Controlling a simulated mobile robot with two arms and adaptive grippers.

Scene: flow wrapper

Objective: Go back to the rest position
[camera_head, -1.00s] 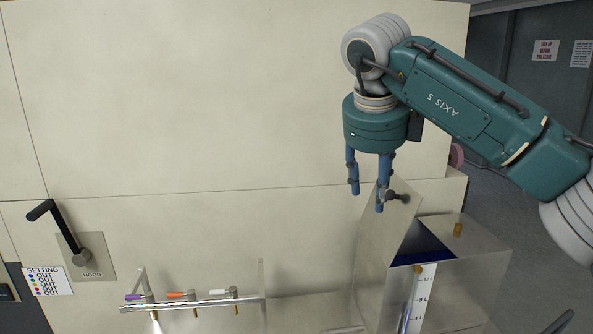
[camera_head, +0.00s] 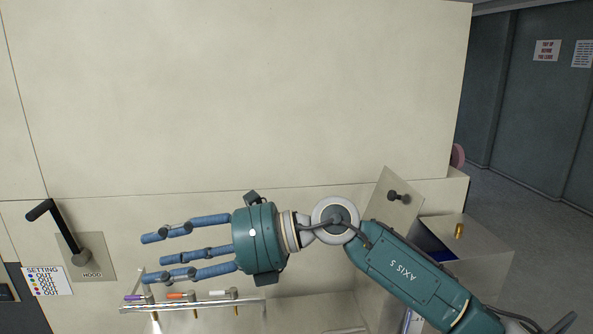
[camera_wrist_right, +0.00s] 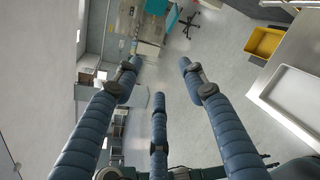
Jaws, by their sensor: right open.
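My right gripper (camera_head: 150,258) reaches across the lower middle of the head view with its blue fingers pointing left. The fingers are spread open and hold nothing. They appear just above the row of small valves in the picture; I cannot tell the distance between them. In the right wrist view the three fingers (camera_wrist_right: 158,80) are apart with only floor and room beyond them. My left gripper is not in view.
A metal box with its lid (camera_head: 400,200) raised stands at right, partly hidden by my right arm. A rail (camera_head: 190,307) with coloured valves is at lower left. A black hood lever (camera_head: 68,235) is on the left wall. A yellow bin (camera_wrist_right: 266,42) shows in the wrist view.

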